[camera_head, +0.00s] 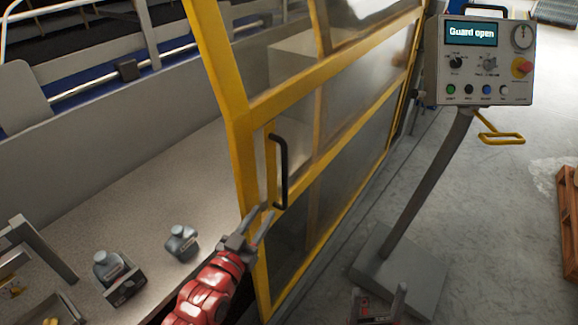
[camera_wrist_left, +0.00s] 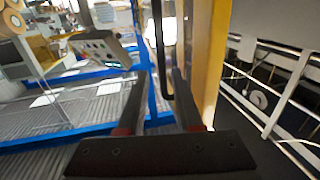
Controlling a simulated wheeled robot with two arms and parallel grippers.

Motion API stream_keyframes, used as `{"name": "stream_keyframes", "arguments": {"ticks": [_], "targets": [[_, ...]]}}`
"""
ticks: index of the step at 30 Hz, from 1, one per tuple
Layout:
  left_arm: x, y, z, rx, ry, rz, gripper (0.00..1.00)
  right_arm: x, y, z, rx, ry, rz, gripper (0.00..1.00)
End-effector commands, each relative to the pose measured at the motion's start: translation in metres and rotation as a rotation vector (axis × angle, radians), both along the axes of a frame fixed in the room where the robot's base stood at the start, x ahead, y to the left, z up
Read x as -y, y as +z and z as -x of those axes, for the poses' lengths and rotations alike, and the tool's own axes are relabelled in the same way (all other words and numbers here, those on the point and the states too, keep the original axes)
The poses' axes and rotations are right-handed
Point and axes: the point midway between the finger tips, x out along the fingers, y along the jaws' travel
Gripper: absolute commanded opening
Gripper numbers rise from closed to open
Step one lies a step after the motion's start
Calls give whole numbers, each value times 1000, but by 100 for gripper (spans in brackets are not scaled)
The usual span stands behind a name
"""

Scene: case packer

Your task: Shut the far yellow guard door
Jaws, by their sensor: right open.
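The yellow guard door (camera_head: 241,150) has clear panels and a black upright bar handle (camera_head: 283,172) near its left edge. The control panel screen (camera_head: 471,33) reads "Guard open". My left gripper (camera_head: 266,212) is just below and left of the handle's lower end, with its fingers apart. In the left wrist view the handle (camera_wrist_left: 159,45) shows between and beyond the open fingers (camera_wrist_left: 158,85), beside the yellow door post (camera_wrist_left: 209,55). I see no clear contact. My right gripper (camera_head: 384,300) shows only partly at the bottom edge, open and apart from the door.
Left of the door lies a grey worktop (camera_head: 150,200) with dark bottles (camera_head: 181,242) and a small open-topped box (camera_head: 125,290). The control panel stands on a slanted post (camera_head: 430,180) with a floor base at right. A wooden pallet (camera_head: 567,205) is at the right edge.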

Motion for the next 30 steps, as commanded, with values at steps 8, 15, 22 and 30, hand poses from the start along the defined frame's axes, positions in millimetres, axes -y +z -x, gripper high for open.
{"name": "stream_keyframes", "arguments": {"ticks": [8, 15, 22, 30], "targets": [[15, 1, -32, 6, -1, 5, 34, 0, -33, 0, -1, 0, 0, 82], [37, 5, -79, 4, 0, 5, 34, 0, -13, 0, 0, 0, 0, 82], [54, 4, -118, 1, 1, 4, 34, 0, 2, 0, 0, 0, 0, 82], [68, 3, -147, 5, 1, 3, 34, 0, 12, 0, 0, 0, 0, 82]]}}
